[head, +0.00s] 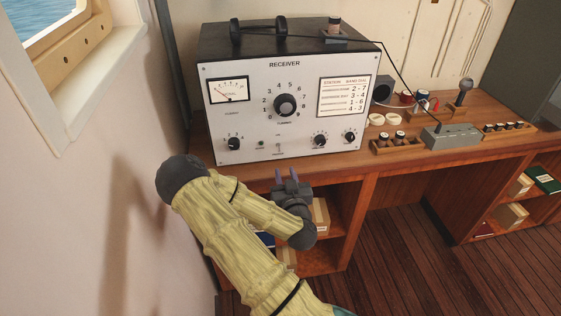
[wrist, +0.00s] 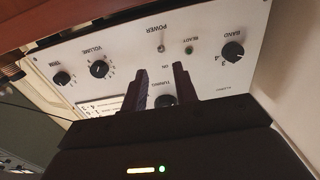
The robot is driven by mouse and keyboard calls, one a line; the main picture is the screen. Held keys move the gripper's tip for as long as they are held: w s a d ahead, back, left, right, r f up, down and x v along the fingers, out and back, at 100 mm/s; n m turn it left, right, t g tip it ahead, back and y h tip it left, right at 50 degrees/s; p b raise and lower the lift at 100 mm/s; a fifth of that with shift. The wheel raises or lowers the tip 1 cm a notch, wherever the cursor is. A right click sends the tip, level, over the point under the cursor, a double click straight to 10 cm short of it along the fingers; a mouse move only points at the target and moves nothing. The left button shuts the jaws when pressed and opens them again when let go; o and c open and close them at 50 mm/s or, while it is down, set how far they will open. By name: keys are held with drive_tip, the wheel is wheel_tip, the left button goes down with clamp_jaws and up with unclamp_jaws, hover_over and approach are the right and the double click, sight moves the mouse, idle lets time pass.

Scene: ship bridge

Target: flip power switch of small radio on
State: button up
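The radio (head: 232,125), a white-faced box marked RECEIVER, stands on the wooden desk. Its small power toggle switch (head: 278,147) is low on the front panel, right of the ready lamp (head: 261,144). In the wrist view the panel is upside down; the switch (wrist: 161,48) sits between the words POWER and ON. I cannot tell which way its lever points. The ready lamp (wrist: 189,50) looks dull green. My gripper (head: 286,174) is in front of and below the switch. Its fingers (wrist: 160,76) are apart with nothing between them, not touching the panel.
The tuning knob (head: 285,104), band knob (head: 233,143) and volume knob (head: 320,139) surround the switch. The desk edge (head: 345,160) runs below the radio, with shelves under it. A wall stands close at left. A grey box (head: 451,136) and several small items stand right.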

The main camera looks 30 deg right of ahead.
sight(279, 148)
drive_tip(key=p+x, duration=0.2)
drive_tip(key=x, duration=0.7)
drive_tip(key=shift+w, duration=0.15)
clamp_jaws()
